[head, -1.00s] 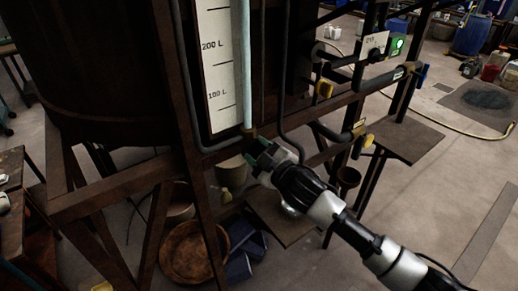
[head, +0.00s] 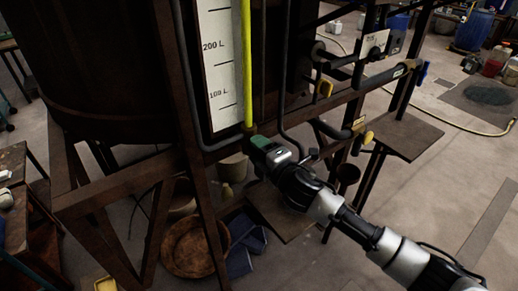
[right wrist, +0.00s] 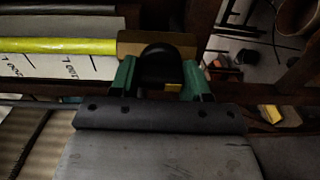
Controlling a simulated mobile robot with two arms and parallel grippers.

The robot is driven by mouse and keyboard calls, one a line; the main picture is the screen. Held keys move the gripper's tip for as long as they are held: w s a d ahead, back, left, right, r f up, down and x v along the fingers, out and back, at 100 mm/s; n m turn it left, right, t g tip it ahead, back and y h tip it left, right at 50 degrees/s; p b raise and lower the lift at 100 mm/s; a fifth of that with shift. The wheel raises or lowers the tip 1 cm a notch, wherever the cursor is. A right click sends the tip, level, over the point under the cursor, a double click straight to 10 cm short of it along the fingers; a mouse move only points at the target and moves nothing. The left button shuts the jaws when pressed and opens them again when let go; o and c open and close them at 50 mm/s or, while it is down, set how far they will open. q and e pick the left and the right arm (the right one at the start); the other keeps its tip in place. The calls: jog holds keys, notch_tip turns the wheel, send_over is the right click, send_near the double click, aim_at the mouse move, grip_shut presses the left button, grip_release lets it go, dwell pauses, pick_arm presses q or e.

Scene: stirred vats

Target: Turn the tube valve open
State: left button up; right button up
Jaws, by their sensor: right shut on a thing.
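The sight tube (head: 247,70) stands upright beside a white scale marked 100 L and 200 L, and looks bright yellow. It also shows as a yellow bar in the right wrist view (right wrist: 60,45). The tube valve sits at its foot, a brass body (right wrist: 128,42) with a dark rounded handle (right wrist: 160,65). My right gripper (right wrist: 160,78) has its green fingers on both sides of this handle, shut on it. In the head view the right gripper (head: 261,144) hides most of the valve. My left gripper is not in view.
A large dark vat (head: 95,70) stands on a rusty frame at left. Pipes with yellow and blue handles and a panel (head: 375,43) are to the right. A brown basin (head: 190,250) and blue boxes lie below. Open floor is at right.

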jog(key=shift+n, duration=0.3)
jog(key=o, duration=0.9)
jog(key=b+v, duration=0.2)
jog(key=v, duration=0.9)
jog(key=shift+b, duration=0.3)
